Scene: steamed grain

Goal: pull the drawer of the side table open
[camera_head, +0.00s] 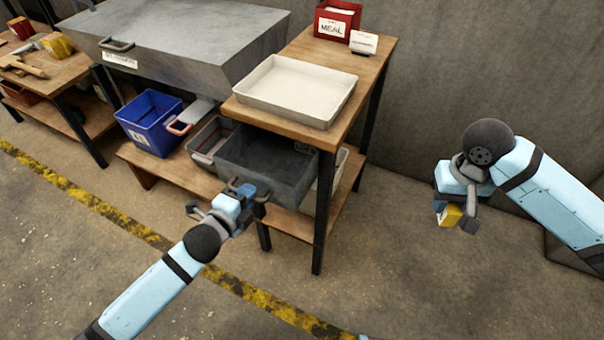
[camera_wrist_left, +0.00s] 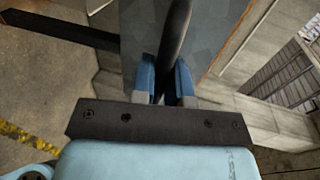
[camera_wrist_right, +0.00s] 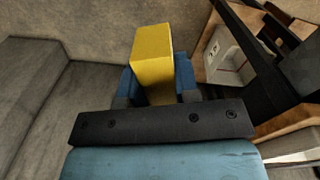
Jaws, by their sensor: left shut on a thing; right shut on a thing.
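The side table (camera_head: 375,62) has a wooden top and dark legs. Its dark grey drawer (camera_head: 268,178) sticks out from under the top, with part of its inside showing. My left gripper (camera_head: 252,194) is at the drawer's front. In the left wrist view, its blue fingers (camera_wrist_left: 166,82) are shut on the dark bar handle (camera_wrist_left: 178,40), which passes between them. My right gripper (camera_head: 447,210) is in the air to the right of the table, shut on a yellow block (camera_head: 449,216). The block also shows in the right wrist view (camera_wrist_right: 152,52).
A pale tray (camera_head: 297,90), a red box labelled MEAL (camera_head: 338,20) and a small white card (camera_head: 363,42) are on the top. A blue bin (camera_head: 150,122) and a grey bin (camera_head: 207,142) stand left of the drawer. The floor in front is clear.

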